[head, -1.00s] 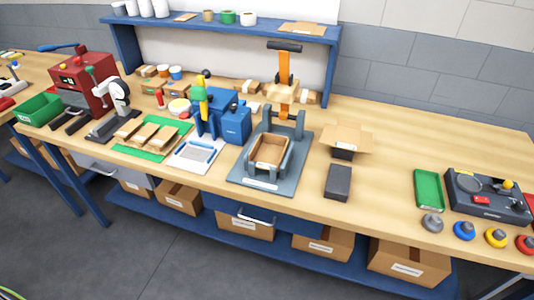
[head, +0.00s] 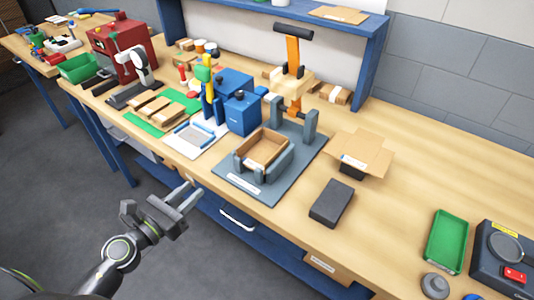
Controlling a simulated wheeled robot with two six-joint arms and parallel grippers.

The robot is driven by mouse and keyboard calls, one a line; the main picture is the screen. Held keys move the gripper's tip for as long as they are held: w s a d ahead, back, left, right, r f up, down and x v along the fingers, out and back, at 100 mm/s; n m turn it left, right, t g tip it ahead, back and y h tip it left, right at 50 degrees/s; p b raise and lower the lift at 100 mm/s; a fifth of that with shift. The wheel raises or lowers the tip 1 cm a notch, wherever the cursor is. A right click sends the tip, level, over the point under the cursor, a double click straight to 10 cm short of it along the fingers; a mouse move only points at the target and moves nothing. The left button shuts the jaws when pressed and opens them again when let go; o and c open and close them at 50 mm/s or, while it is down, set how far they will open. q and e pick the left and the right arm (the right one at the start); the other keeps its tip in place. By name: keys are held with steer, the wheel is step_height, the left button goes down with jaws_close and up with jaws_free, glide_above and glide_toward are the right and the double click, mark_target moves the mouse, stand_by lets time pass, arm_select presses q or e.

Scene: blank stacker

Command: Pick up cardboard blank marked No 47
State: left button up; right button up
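No marking "No 47" is legible in the head view. A cross-shaped cardboard piece (head: 365,151) with spread flaps sits on a small dark block, right of the press. Several flat cardboard pieces (head: 157,105) lie on the green mat (head: 144,124) at the left. Another flat cardboard sheet (head: 338,14) lies on the blue shelf. My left gripper (head: 191,190) is in front of the bench's front edge, apart from all these pieces. Its two fingers are spread with nothing between them. My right gripper is not in view.
A press with an orange column (head: 293,55) holds an open cardboard box (head: 263,148) in its grey cradle. A dark block (head: 332,203) and a green tray (head: 447,241) lie to the right. The bench top between the tray and cardboard piece is clear.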

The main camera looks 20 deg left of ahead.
arm_select(q)
steer(key=r+m, duration=0.1)
steer(key=p, duration=0.3)
glide_toward(236, 150)
steer(key=w, duration=0.1)
steer(key=w+d+p, duration=0.1)
steer(key=w, duration=0.1)
steer(key=shift+w+h, duration=0.15)
steer(key=shift+h, duration=0.15)
steer(key=shift+w+d+f, duration=0.1)
steer(key=shift+w, duration=0.3)
steer(key=p+x, duration=0.1)
steer(key=x, duration=0.4)
steer(key=shift+w+d, duration=0.1)
steer(key=shift+w, duration=0.25)
jaws_close()
